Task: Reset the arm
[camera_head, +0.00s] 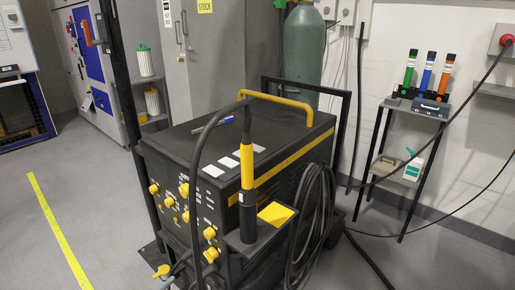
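Neither of my grippers shows in the head view, and no part of either arm can be made out. Whether they are open or shut cannot be seen. No rotary jig is in view. A black welding machine (219,137) with a yellow handle stands in the middle. A black torch with a yellow band (247,190) stands upright at its front corner, with a cable looping up from its top.
A gas cylinder (303,50) stands behind the machine. A narrow shelf (411,112) with coloured bottles stands at the right. Coiled cable (308,215) hangs on the machine's right side, and cables cross to the wall. Floor is clear around the yellow line (58,230).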

